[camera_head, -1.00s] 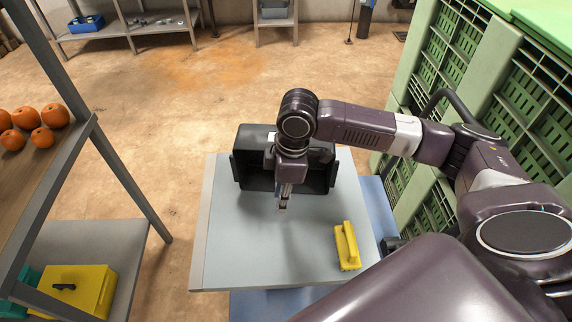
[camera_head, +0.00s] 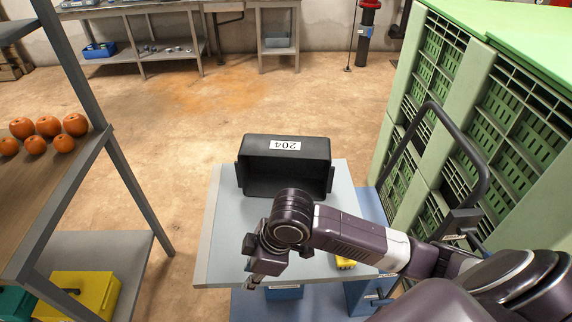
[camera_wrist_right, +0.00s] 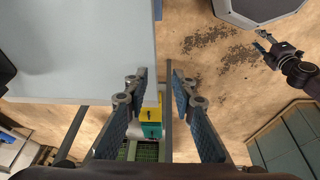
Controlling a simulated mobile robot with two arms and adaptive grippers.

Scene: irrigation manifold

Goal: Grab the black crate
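The black crate (camera_head: 310,170) sits at the far end of the pale grey table (camera_head: 228,235). Its white label, which appears upside down in the head view, reads 204. My right gripper (camera_head: 253,283) is at the near left part of the table, on my side of the crate and apart from it. In the right wrist view my right gripper (camera_wrist_right: 160,86) has its two fingers apart with nothing between them. A dark gripper (camera_wrist_right: 264,43), probably my left, shows small at the right of that view; its opening is unclear.
A yellow-handled tool (camera_head: 345,263) on the table is mostly hidden by my right arm. Green slatted crates (camera_head: 470,110) stand at the right. A shelf at the left holds several orange fruits (camera_head: 48,125) and a yellow box (camera_head: 85,292) lower down. Open floor lies beyond the table.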

